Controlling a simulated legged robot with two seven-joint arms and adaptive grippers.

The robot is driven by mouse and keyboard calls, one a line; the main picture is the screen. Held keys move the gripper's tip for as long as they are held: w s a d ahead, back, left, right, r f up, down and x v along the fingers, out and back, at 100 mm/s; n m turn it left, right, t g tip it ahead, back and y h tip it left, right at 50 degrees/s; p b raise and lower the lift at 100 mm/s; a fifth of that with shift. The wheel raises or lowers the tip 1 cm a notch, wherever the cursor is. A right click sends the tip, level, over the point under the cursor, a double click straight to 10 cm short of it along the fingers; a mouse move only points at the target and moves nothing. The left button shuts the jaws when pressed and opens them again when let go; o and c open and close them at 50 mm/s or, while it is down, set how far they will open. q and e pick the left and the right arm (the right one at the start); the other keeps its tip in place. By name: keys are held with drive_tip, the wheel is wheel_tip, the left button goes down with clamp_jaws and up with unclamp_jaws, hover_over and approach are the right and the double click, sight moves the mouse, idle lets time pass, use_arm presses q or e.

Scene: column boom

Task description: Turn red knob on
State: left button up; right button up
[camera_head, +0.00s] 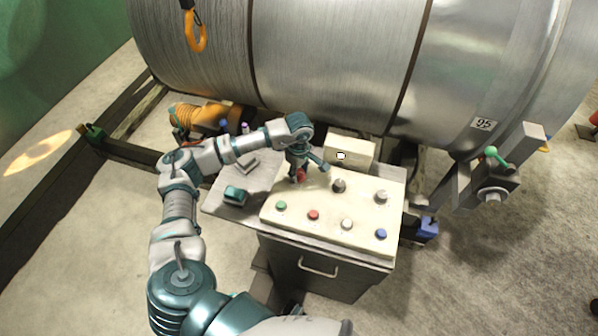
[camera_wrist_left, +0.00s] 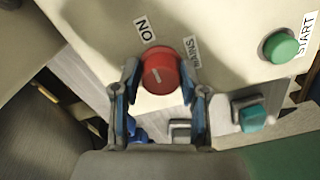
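The red knob (camera_wrist_left: 161,72) sits on the cream panel (camera_wrist_left: 232,30), between the labels "ON" and "MAINS". A short pale line on its face slants slightly. My left gripper (camera_wrist_left: 164,88) is open, with one blue-lined finger on each side of the knob's lower part in the wrist view. A small gap shows at the right finger; whether the left finger touches is unclear. In the head view my left gripper (camera_head: 303,165) is over the panel's back left corner and partly hides the red knob (camera_head: 301,175). My right gripper is not in view.
The panel's front row has green (camera_head: 281,206), red (camera_head: 313,215), white (camera_head: 347,224) and blue (camera_head: 381,234) buttons. A teal-topped item (camera_head: 236,195) lies left. A large cable drum (camera_head: 330,50) is behind.

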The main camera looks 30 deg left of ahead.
sight(298, 171)
use_arm(q)
drive_tip(key=shift+o, duration=0.9)
drive_tip(key=shift+r, duration=0.2)
wheel_tip(298, 171, up, 11)
drive_tip(key=shift+r, duration=0.2)
drive_tip(key=shift+a+f, duration=0.1)
